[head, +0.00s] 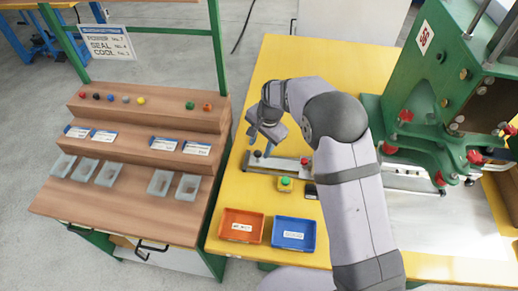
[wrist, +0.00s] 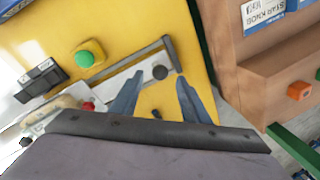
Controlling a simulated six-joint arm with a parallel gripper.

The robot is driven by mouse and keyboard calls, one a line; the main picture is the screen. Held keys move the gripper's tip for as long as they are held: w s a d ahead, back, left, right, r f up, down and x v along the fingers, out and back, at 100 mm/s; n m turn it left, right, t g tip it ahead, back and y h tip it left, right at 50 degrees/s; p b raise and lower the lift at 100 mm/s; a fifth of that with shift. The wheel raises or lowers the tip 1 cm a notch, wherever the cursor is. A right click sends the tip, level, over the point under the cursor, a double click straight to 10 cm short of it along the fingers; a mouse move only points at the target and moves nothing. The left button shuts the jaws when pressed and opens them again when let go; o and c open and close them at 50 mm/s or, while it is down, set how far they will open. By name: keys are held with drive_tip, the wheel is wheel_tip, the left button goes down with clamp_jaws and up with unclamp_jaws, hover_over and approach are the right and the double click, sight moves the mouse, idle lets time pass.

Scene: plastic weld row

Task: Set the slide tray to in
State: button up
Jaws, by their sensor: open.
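What looks like the slide tray (head: 284,164) is a narrow, pale metal strip lying on the yellow bench, with a small black knob near its left end. In the wrist view the slide tray (wrist: 122,78) runs diagonally, with a dark bar along one edge, and its black knob (wrist: 160,73) appears between the fingertips. My gripper (head: 262,145) is above the knob end, fingers pointing down. In the wrist view my open gripper (wrist: 158,79) has nothing clearly held; whether it touches the knob I cannot tell. My arm hides part of the tray's right side.
A green press (head: 435,100) with red knobs stands at right. A green button (head: 285,183) on a yellow box is close in front of the tray. An orange bin (head: 241,226) and a blue bin (head: 294,234) sit nearer. A wooden stepped rack (head: 150,125) stands left.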

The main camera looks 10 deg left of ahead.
sight(259, 152)
drive_tip(key=shift+w+a+f+p, duration=0.1)
drive_tip(key=shift+a+f+p, duration=0.05)
drive_tip(key=shift+f, duration=0.7)
drive_tip(key=shift+w+a+f+p, duration=0.1)
drive_tip(key=shift+a+f+p, duration=0.05)
drive_tip(key=shift+f, duration=0.7)
drive_tip(key=shift+d, duration=0.1)
clamp_jaws()
